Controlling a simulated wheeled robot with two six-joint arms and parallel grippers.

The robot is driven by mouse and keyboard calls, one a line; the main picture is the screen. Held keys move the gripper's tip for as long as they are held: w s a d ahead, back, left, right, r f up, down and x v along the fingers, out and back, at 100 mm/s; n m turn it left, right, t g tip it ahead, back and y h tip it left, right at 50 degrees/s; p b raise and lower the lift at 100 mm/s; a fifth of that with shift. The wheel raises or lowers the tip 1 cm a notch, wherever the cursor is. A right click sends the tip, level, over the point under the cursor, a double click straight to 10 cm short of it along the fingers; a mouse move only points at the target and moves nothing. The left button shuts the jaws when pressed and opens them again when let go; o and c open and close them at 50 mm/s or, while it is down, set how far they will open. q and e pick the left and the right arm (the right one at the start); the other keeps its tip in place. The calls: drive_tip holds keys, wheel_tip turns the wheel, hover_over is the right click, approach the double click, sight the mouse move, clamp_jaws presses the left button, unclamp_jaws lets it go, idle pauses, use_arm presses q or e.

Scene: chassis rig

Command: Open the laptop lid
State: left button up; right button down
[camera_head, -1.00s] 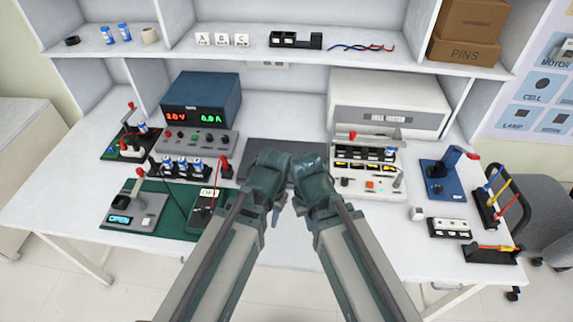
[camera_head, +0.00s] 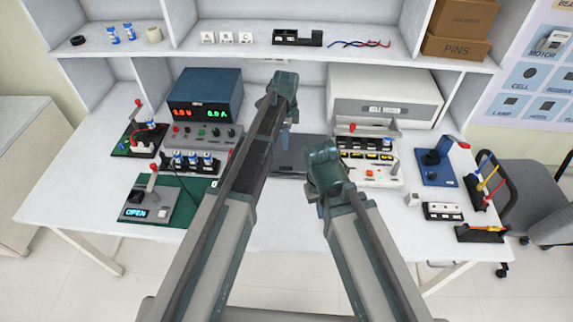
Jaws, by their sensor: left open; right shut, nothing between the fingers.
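The laptop (camera_head: 308,148) is a dark grey flat slab in the middle of the white table. Its lid looks closed and flat. My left arm crosses its left part and hides it. My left gripper (camera_head: 287,120) is open and reaches over the laptop's far side, fingers pointing down; I cannot tell whether it touches the lid. My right gripper (camera_head: 324,170) is shut and empty, in front of the laptop's right part and lower in the picture. It hides the near right corner.
A blue power supply (camera_head: 205,95) and a grey switch panel (camera_head: 200,135) stand left of the laptop. A white instrument (camera_head: 385,95) and a white panel with a red button (camera_head: 370,172) stand right. A shelf (camera_head: 290,50) runs above the back. Bare table lies in front.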

sight(286, 167)
use_arm(q)
wheel_tip(286, 167, down, 14)
drive_tip(key=b, duration=1.3)
drive_tip(key=shift+r+b, duration=0.15)
drive_tip(key=shift+b, duration=0.15)
use_arm(e)
wheel_tip(286, 167, down, 14)
drive_tip(key=shift+r, duration=0.1)
use_arm(q)
clamp_jaws()
